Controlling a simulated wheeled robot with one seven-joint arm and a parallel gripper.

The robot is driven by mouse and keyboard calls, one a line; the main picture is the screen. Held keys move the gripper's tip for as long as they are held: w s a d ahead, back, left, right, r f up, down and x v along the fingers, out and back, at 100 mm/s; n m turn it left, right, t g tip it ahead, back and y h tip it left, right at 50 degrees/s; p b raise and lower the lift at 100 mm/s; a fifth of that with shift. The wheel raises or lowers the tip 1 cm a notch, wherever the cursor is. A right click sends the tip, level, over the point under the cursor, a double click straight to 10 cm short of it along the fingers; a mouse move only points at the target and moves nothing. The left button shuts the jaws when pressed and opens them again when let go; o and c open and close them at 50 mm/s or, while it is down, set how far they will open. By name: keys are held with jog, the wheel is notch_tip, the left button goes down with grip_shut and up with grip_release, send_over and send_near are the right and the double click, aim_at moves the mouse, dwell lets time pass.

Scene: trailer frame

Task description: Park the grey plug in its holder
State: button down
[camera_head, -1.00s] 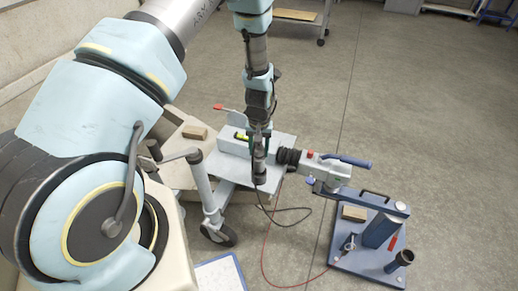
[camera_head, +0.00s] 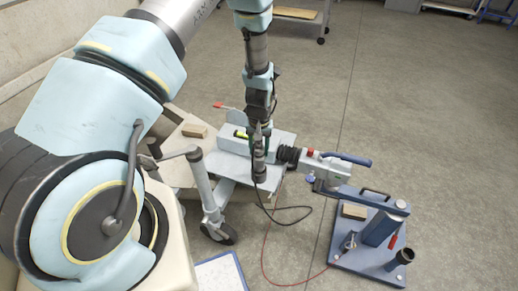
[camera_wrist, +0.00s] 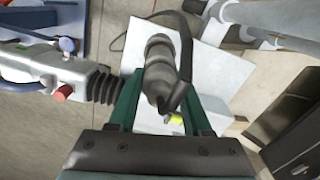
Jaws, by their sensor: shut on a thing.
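The grey plug (camera_head: 259,168) is a stepped cylinder hanging upright in my gripper (camera_head: 260,145), in front of the grey trailer frame. In the wrist view the plug (camera_wrist: 160,65) sits between the two green fingers of my gripper (camera_wrist: 158,95), which are shut on it. A dark cable (camera_head: 294,208) runs from the plug and loops down to the right. A short, dark, open-topped tube (camera_head: 404,257) stands on the blue base plate at lower right; I cannot tell whether this is the holder. The plug is well apart from it.
The trailer coupling (camera_head: 325,168), with bellows, red button and blue handle, lies right of the plug. It meets a blue stand (camera_head: 378,232) with a thick post. A jockey wheel (camera_head: 219,232) stands at left. A red cable (camera_head: 262,260) lies on the floor.

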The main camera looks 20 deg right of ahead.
aim_at(259, 159)
jog(key=shift+f+b, duration=0.35)
jog(key=shift+f, duration=0.05)
jog(key=shift+f+b, duration=1.55)
jog(key=shift+f, duration=0.6)
jog(key=shift+c, duration=1.3)
grip_release()
jog(key=shift+r, duration=0.1)
notch_tip(259, 159, up, 11)
jog(key=shift+f+b, duration=0.1)
jog(key=shift+b, duration=0.6)
